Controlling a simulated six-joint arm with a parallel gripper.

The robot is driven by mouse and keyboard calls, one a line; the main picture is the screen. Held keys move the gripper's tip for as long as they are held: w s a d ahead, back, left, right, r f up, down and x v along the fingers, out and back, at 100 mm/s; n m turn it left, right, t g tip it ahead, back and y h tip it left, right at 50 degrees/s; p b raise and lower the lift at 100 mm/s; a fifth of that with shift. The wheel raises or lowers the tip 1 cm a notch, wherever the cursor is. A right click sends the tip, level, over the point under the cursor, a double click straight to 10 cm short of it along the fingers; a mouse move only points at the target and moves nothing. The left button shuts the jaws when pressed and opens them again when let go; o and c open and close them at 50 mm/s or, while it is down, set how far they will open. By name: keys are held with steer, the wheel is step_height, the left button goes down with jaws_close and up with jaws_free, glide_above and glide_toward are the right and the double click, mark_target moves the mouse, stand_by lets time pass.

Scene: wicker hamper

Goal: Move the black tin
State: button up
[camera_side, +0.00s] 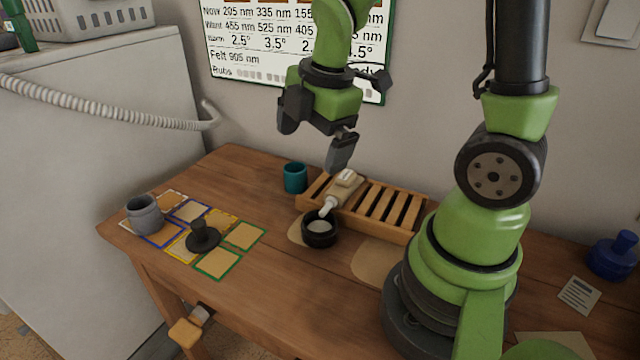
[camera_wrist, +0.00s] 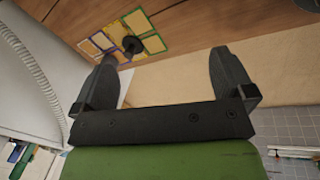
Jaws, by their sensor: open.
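The black tin (camera_side: 319,238) is a short, round, open pot with pale grey stuff inside. My gripper (camera_side: 316,134) is open and empty, high above the table near the wall. It also shows in the wrist view (camera_wrist: 162,62). A dark thing at that view's top right edge is too cut off to name.
A teal cup (camera_side: 295,178) stands left of the rack (camera_side: 402,206). Coloured-border cards (camera_side: 215,263) at the table's left hold a grey pot (camera_side: 145,214) and a black knobbed piece (camera_side: 203,238). Another tan mat (camera_side: 378,262) is bare. A blue bottle (camera_side: 613,256) stands far right.

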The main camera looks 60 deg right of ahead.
mark_target(297, 270)
steer(key=d+f+n+g, duration=0.2)
steer(key=d+f+n, duration=0.1)
steer(key=f+n, duration=0.7)
steer(key=shift+w+n+g, duration=0.15)
steer(key=shift+n+g, duration=0.15)
step_height(297, 270, down, 10)
steer(key=shift+r, duration=0.1)
steer(key=shift+c, duration=0.5)
steer(key=c, duration=1)
steer(key=shift+a, duration=4.25)
